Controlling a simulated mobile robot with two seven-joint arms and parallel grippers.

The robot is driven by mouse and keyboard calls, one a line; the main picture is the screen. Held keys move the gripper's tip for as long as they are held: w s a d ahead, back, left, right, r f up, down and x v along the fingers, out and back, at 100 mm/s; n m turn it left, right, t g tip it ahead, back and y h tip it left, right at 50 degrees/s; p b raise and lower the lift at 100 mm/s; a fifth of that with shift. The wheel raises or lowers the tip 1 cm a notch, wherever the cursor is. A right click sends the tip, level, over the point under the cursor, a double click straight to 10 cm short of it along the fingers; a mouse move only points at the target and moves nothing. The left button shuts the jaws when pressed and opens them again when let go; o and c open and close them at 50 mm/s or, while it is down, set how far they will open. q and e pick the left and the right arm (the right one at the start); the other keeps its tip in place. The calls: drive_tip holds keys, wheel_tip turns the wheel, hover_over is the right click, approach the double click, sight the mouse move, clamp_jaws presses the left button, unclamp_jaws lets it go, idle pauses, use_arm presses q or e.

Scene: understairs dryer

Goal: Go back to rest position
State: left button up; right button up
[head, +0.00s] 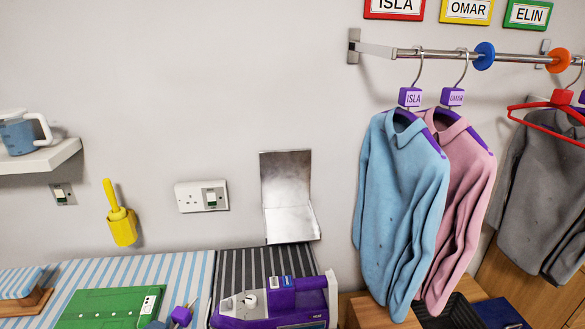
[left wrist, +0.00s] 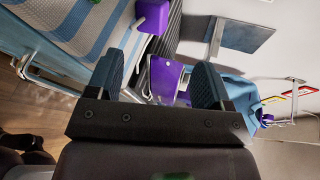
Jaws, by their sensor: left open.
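My left gripper (left wrist: 162,85) shows in the left wrist view with its two dark blue fingers spread apart and nothing between them. Beyond the fingers is a purple appliance (left wrist: 165,75), apart from them as far as I can tell. The same purple appliance (head: 275,303) stands at the bottom of the head view on a dark striped surface (head: 238,264). Neither gripper shows in the head view. My right gripper is in no frame.
A blue shirt (head: 400,205) and a pink shirt (head: 460,190) hang from a metal rail (head: 435,53) at the right. Grey garments (head: 540,170) hang further right. A metal plate (head: 287,180) juts from the wall. A white shelf (head: 45,158) holds a blue jug (head: 20,136).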

use_arm(q)
drive_tip(key=s+d+f+n+g+y, duration=0.1)
drive_tip(key=s+d+f+n, duration=0.2)
drive_tip(key=s+n, duration=0.3)
drive_tip(key=s+d+f+n+g+y, duration=0.1)
drive_tip(key=s+d+f+n, duration=0.2)
drive_tip(key=n, duration=1.1)
drive_tip(key=s, duration=0.2)
drive_tip(key=shift+s+d, duration=0.15)
drive_tip(key=shift+s, duration=0.25)
